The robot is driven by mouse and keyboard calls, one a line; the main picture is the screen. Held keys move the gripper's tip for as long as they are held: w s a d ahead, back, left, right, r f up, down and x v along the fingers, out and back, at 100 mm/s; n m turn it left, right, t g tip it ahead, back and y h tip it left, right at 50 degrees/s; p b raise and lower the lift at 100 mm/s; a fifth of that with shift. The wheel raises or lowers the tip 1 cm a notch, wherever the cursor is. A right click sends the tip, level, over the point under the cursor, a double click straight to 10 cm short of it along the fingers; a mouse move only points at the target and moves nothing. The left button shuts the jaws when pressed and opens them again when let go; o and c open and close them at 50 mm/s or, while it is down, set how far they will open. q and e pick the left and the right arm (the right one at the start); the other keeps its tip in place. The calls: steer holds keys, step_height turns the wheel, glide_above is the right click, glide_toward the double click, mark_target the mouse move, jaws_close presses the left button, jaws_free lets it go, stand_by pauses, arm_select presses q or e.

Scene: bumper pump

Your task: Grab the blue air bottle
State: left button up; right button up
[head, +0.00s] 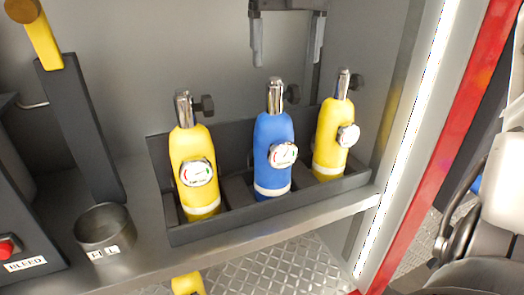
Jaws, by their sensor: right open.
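The blue air bottle (273,150) stands upright in the middle slot of a dark rack (240,219), between two yellow bottles. It has a silver neck, a black knob, a round gauge on its front and a white band low down. My right gripper (287,63) is at the top of the head view, its two grey fingers pointing down and spread apart with nothing between them. In the picture it lies above the blue bottle's neck, not touching it. The rack's front wall hides the blue bottle's foot. My left gripper is not in view.
Yellow bottles stand at the left (194,160) and right (331,140) of the blue one. A dark cup (104,232) and a dark upright bar (82,130) are on the left. A red-edged post (445,140) bounds the right. Patterned metal floor (275,272) shows below the shelf.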

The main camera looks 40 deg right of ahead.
mark_target(282, 85)
steer(key=shift+s+f, duration=0.2)
steer(key=shift+f, duration=0.75)
steer(key=f, duration=0.3)
steer(key=f+p, duration=0.1)
steer(key=f, duration=0.1)
steer(key=shift+w+a, duration=0.2)
steer(key=shift+a, duration=0.05)
steer(key=shift+r, duration=0.1)
jaws_close()
steer(key=shift+w+r, duration=0.1)
steer(key=shift+w, duration=0.05)
